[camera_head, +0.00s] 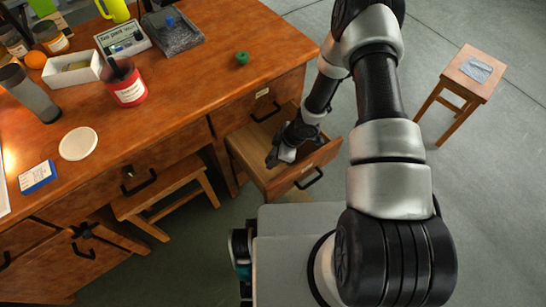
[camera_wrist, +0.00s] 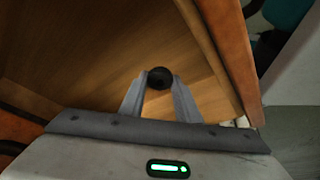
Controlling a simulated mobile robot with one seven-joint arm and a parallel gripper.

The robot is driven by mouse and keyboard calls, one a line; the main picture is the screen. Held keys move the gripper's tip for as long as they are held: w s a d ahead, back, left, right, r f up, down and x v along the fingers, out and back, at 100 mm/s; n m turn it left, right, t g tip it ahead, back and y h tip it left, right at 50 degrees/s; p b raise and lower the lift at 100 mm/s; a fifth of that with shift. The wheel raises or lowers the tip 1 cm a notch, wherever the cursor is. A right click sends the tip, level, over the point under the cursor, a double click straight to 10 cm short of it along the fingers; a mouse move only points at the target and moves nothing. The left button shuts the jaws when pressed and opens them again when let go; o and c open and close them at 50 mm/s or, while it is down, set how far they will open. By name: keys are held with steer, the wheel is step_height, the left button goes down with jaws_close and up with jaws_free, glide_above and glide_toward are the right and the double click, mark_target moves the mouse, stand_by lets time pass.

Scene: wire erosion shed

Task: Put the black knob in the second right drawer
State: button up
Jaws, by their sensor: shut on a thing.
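The black knob (camera_wrist: 159,73) shows in the wrist view between the two fingertips of my gripper (camera_wrist: 160,80), which is shut on it. The second right drawer (camera_head: 318,158) is pulled out below the top right drawer of the wooden desk. In the head view my gripper (camera_head: 272,162) reaches down over the inside of this open drawer. In the wrist view the drawer's wooden floor (camera_wrist: 90,60) lies behind the knob. I cannot tell whether the knob touches the floor. The knob is hidden in the head view.
The desk top holds a green ring-shaped item (camera_head: 242,58), a red pot (camera_head: 126,84), a white disc (camera_head: 78,144) and a blue-and-white box (camera_head: 37,176). A wooden stool (camera_head: 165,188) stands under the desk. A small stool (camera_head: 470,72) stands at the right, with open floor around it.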

steer(key=o, duration=1)
steer(key=shift+f, duration=0.1)
